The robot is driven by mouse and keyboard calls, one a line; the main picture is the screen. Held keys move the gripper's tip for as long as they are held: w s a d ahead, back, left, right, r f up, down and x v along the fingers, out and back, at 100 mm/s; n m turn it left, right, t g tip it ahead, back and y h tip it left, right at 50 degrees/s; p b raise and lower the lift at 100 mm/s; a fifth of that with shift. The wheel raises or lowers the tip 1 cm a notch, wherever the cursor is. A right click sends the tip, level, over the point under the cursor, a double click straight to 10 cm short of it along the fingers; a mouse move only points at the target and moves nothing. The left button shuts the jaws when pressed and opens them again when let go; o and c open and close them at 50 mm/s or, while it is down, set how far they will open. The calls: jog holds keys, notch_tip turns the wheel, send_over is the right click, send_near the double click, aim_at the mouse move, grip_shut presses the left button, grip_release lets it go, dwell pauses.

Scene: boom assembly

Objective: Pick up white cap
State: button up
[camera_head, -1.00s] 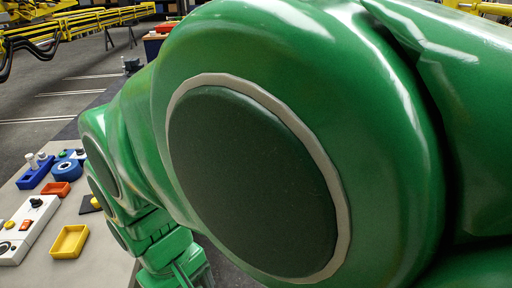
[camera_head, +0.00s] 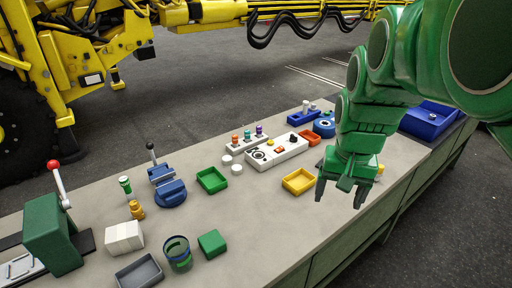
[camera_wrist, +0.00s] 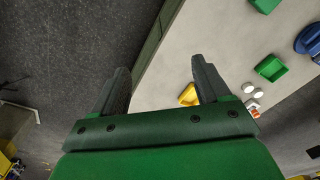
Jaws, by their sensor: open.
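Two small white round caps lie side by side on the grey workbench (camera_head: 205,225) in the head view. One cap (camera_head: 227,160) is slightly farther back, and the other cap (camera_head: 237,169) is just right of and in front of it. They also show as small white discs at the right in the wrist view (camera_wrist: 247,88). My green gripper (camera_head: 340,196) is open and empty, pointing down near the bench's front edge, to the right of the caps and apart from them. Its two dark fingers are spread in the wrist view (camera_wrist: 160,68).
A green tray (camera_head: 212,180) is left of the caps; a white control box (camera_head: 277,153) is right of them. A yellow tray (camera_head: 299,181) lies between caps and gripper. A blue vise (camera_head: 168,188) and a red-knobbed lever press (camera_head: 55,230) stand farther left.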

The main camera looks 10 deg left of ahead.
jog(key=w+a+f, duration=0.1)
jog(key=w+a, duration=0.1)
jog(key=w, duration=0.5)
jog(key=w+a+f, duration=0.1)
jog(key=w+a, duration=0.1)
jog(key=w, duration=0.5)
jog(key=n+t, duration=0.1)
jog(key=t, duration=0.2)
send_near(237, 167)
jog(key=f, duration=0.1)
jog(key=shift+g, duration=0.3)
jog(key=shift+w+x, duration=0.15)
jog(key=shift+x, duration=1.75)
jog(key=shift+w+x, duration=0.1)
jog(key=shift+x, duration=1.8)
jog(key=shift+r, duration=0.1)
jog(key=c, duration=1.1)
